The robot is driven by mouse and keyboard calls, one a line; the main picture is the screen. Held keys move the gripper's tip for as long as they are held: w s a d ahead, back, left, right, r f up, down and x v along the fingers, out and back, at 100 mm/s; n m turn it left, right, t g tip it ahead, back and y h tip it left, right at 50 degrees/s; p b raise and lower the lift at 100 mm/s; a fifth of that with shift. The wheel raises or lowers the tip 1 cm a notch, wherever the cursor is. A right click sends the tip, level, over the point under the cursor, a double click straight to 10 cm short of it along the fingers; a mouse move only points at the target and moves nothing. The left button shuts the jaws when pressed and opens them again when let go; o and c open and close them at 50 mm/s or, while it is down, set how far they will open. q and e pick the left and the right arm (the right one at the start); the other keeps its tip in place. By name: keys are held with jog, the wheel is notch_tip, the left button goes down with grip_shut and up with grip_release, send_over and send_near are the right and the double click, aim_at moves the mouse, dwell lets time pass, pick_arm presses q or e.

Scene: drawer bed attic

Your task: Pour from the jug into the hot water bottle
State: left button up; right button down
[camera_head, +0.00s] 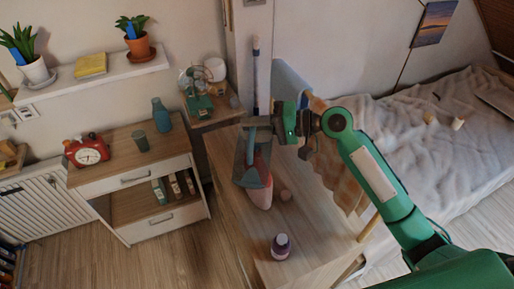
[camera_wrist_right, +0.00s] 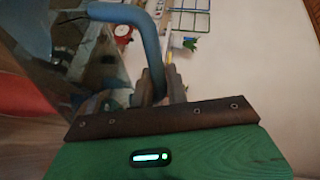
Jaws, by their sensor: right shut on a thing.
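The jug (camera_head: 240,158) is grey and see-through with a blue handle (camera_head: 250,150). My right gripper (camera_head: 258,125) is shut on the handle and holds the jug over the wooden dresser top. The jug also fills the left of the right wrist view (camera_wrist_right: 92,62), with the blue handle between the fingers. The jug looks tilted; its contents cannot be made out. The pinkish-red hot water bottle (camera_head: 262,194) is partly hidden behind the jug, and a red patch of it shows in the right wrist view (camera_wrist_right: 22,92). Its opening is hidden. My left gripper is out of view.
A striped cloth (camera_head: 335,165) hangs on the right, beside the bed. A red clock (camera_head: 88,151) stands on the left cabinet.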

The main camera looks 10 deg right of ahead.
aim_at(252, 154)
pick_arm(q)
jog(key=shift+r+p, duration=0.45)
pick_arm(e)
jog(key=shift+w+d+r, duration=0.15)
jog(key=shift+w+r, duration=0.05)
jog(key=shift+w, duration=0.2)
dwell(0.4)
